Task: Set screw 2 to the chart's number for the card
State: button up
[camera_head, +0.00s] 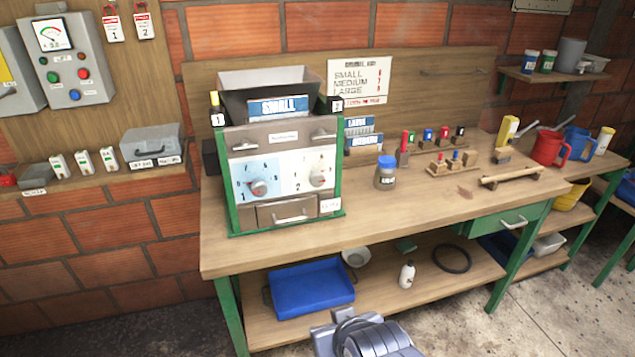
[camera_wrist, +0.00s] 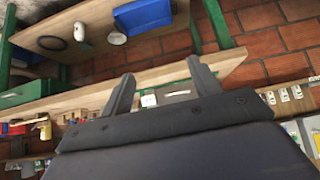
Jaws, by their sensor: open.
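The green-framed machine (camera_head: 230,165) stands on the workbench in the head view. Its front has two dials with red-tipped knobs: screw 1 (camera_head: 258,188) at left and screw 2 (camera_head: 318,178) at right. I cannot read screw 2's exact setting. The card (camera_head: 278,106) on the machine's top reads SMALL. The chart (camera_head: 360,82) on the back board lists SMALL, MEDIUM and LARGE; its red numbers are too small to read. In the wrist view, my gripper (camera_wrist: 163,85) is open and empty, its fingers wide apart. In the head view, only part of my arm shows, low in front of the bench.
Blue LARGE and MEDIUM cards (camera_head: 362,128) stand right of the machine, beside a blue-lidded jar (camera_head: 385,173). Several coloured pegs stand farther right. A drawer (camera_head: 290,212) is below the dials. A blue tray (camera_head: 312,288) lies on the lower shelf. The bench's front strip is clear.

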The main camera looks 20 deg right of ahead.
jog(key=w+d+r+t+h+b, duration=0.15)
jog(key=w+d+t+b, duration=0.25)
jog(key=w+b, duration=0.55)
jog(key=t+y+b, duration=0.1)
jog(key=t+b, duration=0.3)
jog(key=t, duration=0.2)
send_near(318, 181)
jog(key=w, duration=1.1)
jog(key=shift+w+d+r+p, duration=0.1)
jog(key=shift+d+r+p, duration=0.1)
jog(key=shift+d+p, duration=0.15)
jog(key=shift+c, duration=0.5)
jog(key=c, duration=0.9)
